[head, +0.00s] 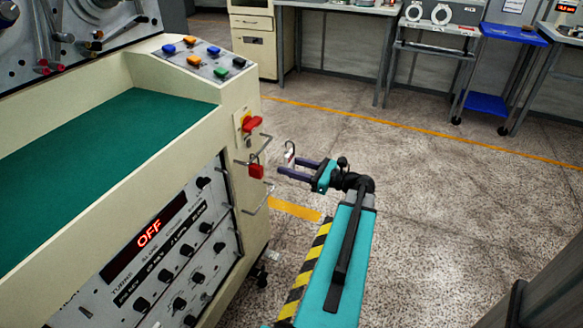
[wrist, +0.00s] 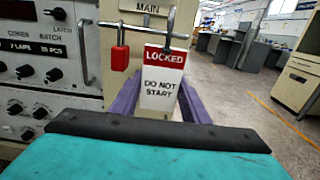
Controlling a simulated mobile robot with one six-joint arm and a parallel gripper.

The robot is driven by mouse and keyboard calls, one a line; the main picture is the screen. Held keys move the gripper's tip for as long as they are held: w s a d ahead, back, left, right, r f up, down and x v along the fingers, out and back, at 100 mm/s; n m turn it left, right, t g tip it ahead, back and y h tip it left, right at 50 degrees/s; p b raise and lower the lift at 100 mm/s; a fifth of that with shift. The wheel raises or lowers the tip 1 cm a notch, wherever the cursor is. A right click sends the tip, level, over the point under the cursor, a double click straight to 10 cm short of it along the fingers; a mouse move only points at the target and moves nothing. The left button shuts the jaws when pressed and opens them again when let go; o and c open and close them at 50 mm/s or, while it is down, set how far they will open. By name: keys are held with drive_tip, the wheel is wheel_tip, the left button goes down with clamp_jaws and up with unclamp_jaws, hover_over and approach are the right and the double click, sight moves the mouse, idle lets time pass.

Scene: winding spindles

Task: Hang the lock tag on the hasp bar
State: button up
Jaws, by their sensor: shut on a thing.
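The lock tag (wrist: 163,82) is a white plate with a red "LOCKED" band and the words "DO NOT START". My gripper (head: 297,170) is shut on it; the tag (head: 289,154) stands upright at the fingertips. The metal hasp bar (head: 253,153) sticks out from the cream machine's end, with a red padlock (head: 256,171) hanging on it. In the head view the tag is just right of the bar, seemingly apart. The tag's hole cannot be made out.
A red switch handle (head: 251,123) on a yellow plate is above the bar. A metal handle (head: 257,204) juts out below it. The cream machine (head: 225,110) fills the left. The floor to the right is open.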

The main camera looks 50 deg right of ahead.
drive_tip(key=f+b+x, duration=0.1)
drive_tip(key=b+x, duration=0.2)
drive_tip(key=x, duration=0.5)
drive_tip(key=shift+w+f, duration=0.15)
drive_tip(key=shift+f, duration=0.1)
idle(0.9)
drive_tip(key=shift+f, duration=0.1)
drive_tip(key=o, duration=1.1)
drive_tip(key=shift+c, duration=0.2)
drive_tip(key=p+v, duration=0.2)
drive_tip(key=v, duration=1.1)
drive_tip(key=shift+s, duration=0.45)
